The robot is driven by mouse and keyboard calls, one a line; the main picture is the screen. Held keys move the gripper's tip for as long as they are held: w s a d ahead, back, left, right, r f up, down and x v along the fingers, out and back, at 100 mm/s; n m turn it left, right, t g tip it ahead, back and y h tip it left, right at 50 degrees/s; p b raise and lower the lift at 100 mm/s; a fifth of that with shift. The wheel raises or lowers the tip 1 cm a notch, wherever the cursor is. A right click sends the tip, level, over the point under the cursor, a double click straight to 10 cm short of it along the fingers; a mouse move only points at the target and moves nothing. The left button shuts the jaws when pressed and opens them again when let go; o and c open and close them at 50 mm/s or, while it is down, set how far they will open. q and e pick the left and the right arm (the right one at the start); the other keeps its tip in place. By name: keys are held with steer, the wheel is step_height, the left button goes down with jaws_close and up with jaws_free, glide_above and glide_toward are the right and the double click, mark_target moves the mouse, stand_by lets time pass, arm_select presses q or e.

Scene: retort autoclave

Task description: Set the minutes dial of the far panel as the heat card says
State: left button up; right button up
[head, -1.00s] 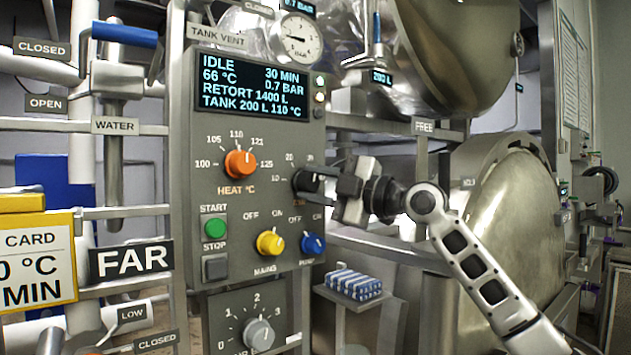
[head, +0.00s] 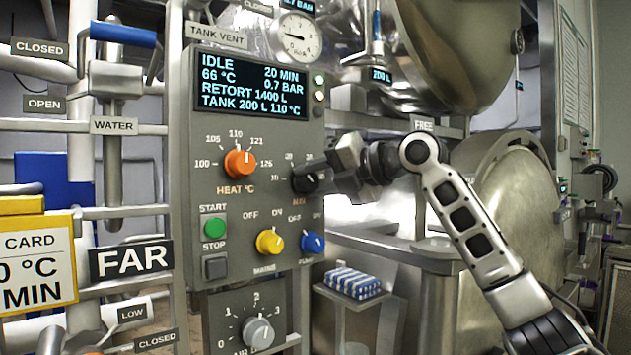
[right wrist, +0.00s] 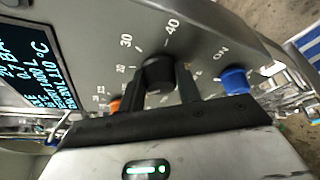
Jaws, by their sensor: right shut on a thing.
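The far panel (head: 220,270) stands upright with a FAR sign (head: 131,260) at its left. Its screen (head: 251,85) reads IDLE, 66 °C, 20 MIN, 0.7 bar. The black minutes dial (head: 305,180) is at the panel's right side; it also shows in the right wrist view (right wrist: 158,74) between the fingers. My right gripper (head: 325,172) is shut on this dial, coming from the right. My left gripper is not in view.
The orange heat dial (head: 240,163) sits left of the minutes dial. Below are a yellow mains knob (head: 269,242), a blue pump knob (head: 313,243) and a green start button (head: 215,228). A striped cloth stack (head: 352,283) lies on a small stand.

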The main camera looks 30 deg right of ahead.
steer(key=n+h, duration=0.1)
steer(key=n, duration=0.2)
steer(key=shift+a+r+g+h, duration=0.1)
steer(key=shift+a+g+h, duration=0.05)
steer(key=shift+g+h, duration=0.2)
steer(key=shift+a+n+h, duration=0.1)
steer(key=shift+n+h, duration=0.75)
steer(key=shift+n, duration=0.35)
steer(key=o, duration=1)
steer(key=shift+c, duration=0.2)
arm_select(q)
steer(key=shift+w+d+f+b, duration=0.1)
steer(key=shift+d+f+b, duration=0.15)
steer(key=shift+b, duration=0.6)
arm_select(e)
steer(key=v, duration=1.6)
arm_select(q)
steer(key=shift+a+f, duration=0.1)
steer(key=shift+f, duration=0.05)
